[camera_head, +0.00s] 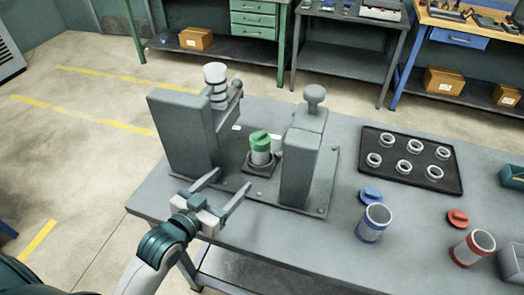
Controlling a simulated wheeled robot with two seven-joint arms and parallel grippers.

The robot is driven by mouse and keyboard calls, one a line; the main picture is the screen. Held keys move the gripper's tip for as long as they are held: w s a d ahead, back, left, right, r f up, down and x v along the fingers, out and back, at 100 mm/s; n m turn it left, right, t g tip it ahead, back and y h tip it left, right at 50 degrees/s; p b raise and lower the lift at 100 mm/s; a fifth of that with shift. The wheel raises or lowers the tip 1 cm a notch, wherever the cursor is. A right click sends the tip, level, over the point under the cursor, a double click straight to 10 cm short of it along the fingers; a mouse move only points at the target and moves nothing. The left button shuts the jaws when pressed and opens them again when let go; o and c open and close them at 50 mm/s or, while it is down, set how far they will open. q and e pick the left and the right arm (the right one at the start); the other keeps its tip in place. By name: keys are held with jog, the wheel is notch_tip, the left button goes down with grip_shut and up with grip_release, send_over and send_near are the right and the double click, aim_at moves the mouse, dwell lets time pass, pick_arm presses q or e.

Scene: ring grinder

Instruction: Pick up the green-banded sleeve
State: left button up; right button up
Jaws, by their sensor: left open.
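The green-banded sleeve (261,157) is a pale upright cylinder with green at its top (259,140). It stands on a small dark square seat (262,170) in the grinder fixture, between two grey blocks. My left gripper (233,181) is open and empty in front of the fixture. Its two fingers point toward the sleeve, apart from it, a little nearer to me and to the left. My right gripper is not in view.
The tall left block (183,132) and right block (301,165) flank the sleeve closely. To the right are a black tray (398,178) with several rings, a blue-banded sleeve (373,223) by a blue cap (370,195), and a red-banded sleeve (472,249) by a red cap (458,218).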

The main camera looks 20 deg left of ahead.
aim_at(256, 155)
pick_arm(q)
jog(key=p+x, duration=0.3)
jog(key=x, duration=0.8)
jog(key=shift+w+d, duration=0.1)
jog(key=shift+w, duration=0.3)
jog(key=shift+w+f, duration=0.2)
jog(key=shift+w, duration=0.05)
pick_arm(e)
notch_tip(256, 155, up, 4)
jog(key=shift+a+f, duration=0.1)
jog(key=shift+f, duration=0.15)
pick_arm(q)
jog(key=shift+p, duration=0.3)
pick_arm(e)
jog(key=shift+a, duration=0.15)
pick_arm(q)
jog(key=shift+w+d+p, duration=0.2)
jog(key=shift+w+p, duration=0.2)
jog(key=shift+w, duration=0.15)
jog(key=p+x, duration=0.1)
jog(key=x, duration=0.1)
jog(key=shift+w+d, duration=0.1)
jog(key=shift+w, duration=0.3)
jog(key=shift+w+d+f, duration=0.1)
jog(key=shift+w+f, duration=0.15)
jog(key=shift+w, duration=0.25)
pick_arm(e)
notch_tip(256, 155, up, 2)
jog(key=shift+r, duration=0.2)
